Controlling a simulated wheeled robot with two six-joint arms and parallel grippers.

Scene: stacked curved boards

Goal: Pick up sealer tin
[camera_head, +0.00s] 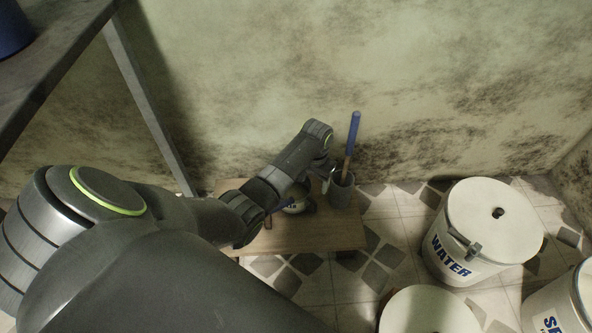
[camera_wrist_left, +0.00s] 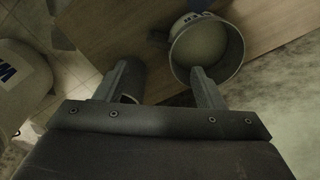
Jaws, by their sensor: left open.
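A small white tin with blue lettering (camera_head: 297,205) stands on a low wooden bench (camera_head: 320,236), partly hidden behind my left arm in the head view. In the left wrist view a round open tin (camera_wrist_left: 208,45) shows pale contents and some blue lettering on its side; it looks like the same tin. My left gripper (camera_wrist_left: 162,70) is open and empty above the bench. Its right finger overlaps the tin's near rim in the picture; I cannot tell whether they touch. The left finger is beside the tin. In the head view the left gripper (camera_head: 326,178) is mostly hidden by its wrist.
A grey cup (camera_head: 341,190) holding a blue-handled tool (camera_head: 353,135) stands beside the tin. A white WATER drum (camera_head: 488,225), a drum with cut-off "SE" lettering (camera_head: 562,305) and another pale lid (camera_head: 428,312) are right. A dark shelf (camera_head: 60,50) is upper left. The stained wall is behind.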

